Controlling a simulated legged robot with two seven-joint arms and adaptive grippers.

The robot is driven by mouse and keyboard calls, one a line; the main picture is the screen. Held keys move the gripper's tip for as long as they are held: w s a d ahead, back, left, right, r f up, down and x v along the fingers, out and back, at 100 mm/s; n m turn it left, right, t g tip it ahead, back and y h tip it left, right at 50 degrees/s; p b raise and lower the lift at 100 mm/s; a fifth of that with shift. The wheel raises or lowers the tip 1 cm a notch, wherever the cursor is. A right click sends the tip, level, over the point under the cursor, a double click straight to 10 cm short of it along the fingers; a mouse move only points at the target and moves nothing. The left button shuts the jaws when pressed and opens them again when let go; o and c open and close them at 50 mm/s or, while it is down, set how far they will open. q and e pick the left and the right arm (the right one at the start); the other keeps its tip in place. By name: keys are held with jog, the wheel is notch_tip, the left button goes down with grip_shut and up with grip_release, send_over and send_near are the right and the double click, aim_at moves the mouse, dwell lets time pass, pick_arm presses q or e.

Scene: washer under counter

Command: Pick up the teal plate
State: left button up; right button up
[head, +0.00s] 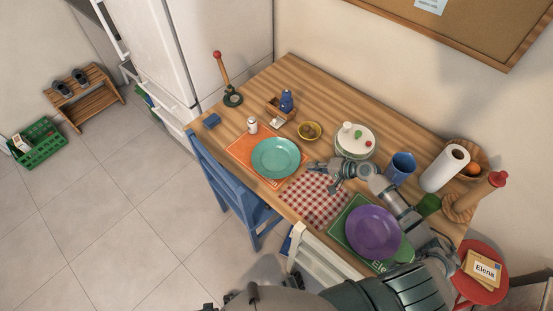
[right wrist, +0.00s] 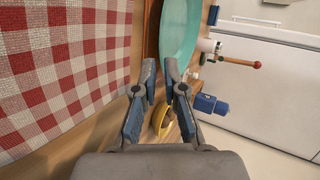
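The teal plate (head: 275,157) lies flat on an orange placemat (head: 240,152) at the table's near side. It also shows in the right wrist view (right wrist: 180,32), just beyond the fingertips, its rim seen at a steep angle. My right gripper (head: 322,174) is to the right of the plate, over the edge of the red checked placemat. In the right wrist view my right gripper (right wrist: 159,70) has its fingers apart, with nothing held between them. The fingertips appear close to the plate's rim, but I cannot tell whether they touch. My left gripper is not in view.
A purple plate (head: 373,232) lies under my right arm on a green mat. A yellow bowl (head: 309,131), a white lidded pot (head: 355,140) and a blue mug (head: 401,168) stand behind. A white shaker (head: 252,125) is beside the teal plate. A blue chair (head: 225,180) stands at the near edge.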

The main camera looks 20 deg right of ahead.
aim_at(297, 167)
jog(key=x, duration=0.6)
jog(key=shift+a+f, duration=0.1)
jog(key=shift+a, duration=0.3)
jog(key=shift+s+d, duration=0.1)
grip_shut()
